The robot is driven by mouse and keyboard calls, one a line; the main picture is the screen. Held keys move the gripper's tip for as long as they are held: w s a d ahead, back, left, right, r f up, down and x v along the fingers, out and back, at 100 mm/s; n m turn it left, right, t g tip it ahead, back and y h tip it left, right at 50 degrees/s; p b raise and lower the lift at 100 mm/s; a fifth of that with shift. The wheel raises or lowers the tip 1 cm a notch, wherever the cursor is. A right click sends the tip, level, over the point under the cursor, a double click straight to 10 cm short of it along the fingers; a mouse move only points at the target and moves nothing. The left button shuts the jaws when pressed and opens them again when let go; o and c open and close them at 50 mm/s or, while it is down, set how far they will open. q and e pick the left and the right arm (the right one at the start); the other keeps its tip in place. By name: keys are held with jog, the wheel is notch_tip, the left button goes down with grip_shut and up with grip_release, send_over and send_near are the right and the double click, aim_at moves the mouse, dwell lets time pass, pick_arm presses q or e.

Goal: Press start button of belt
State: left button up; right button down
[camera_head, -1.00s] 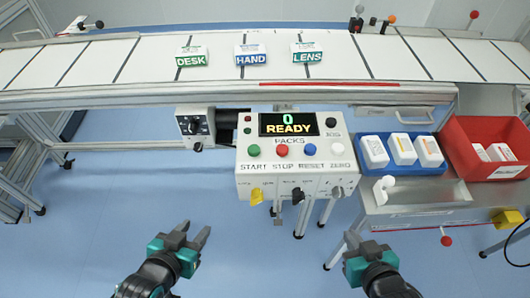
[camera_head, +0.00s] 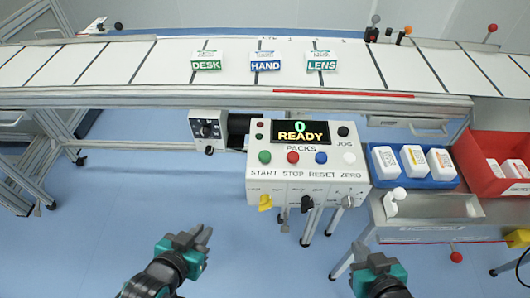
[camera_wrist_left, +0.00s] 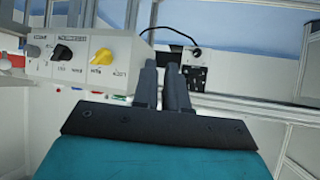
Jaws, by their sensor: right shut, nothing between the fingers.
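The white control box (camera_head: 258,188) stands in front of the belt, with its display lit "0 READY". The green START button (camera_head: 264,157) is at the left of its button row, beside the red STOP button (camera_head: 292,157) and blue RESET button (camera_head: 321,158). My left gripper (camera_head: 203,232) is below and left of the box, apart from it. Its fingers are close together with a narrow empty gap, also seen in the left wrist view (camera_wrist_left: 161,70). My right gripper (camera_head: 363,249) is shut and empty, below the box's right side. Neither gripper touches a button.
The white belt (camera_head: 150,62) carries packs marked DESK (camera_head: 206,62), HAND (camera_head: 265,62) and LENS (camera_head: 321,62). A blue tray (camera_head: 428,183) of white bottles and a red bin (camera_head: 475,172) stand at the right. A knob box (camera_head: 208,130) is left of the control box. Several knobs jut from the control box's front.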

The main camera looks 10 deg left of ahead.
pick_arm(q)
grip_shut()
jog(key=shift+s+f, duration=0.1)
dwell(1.1)
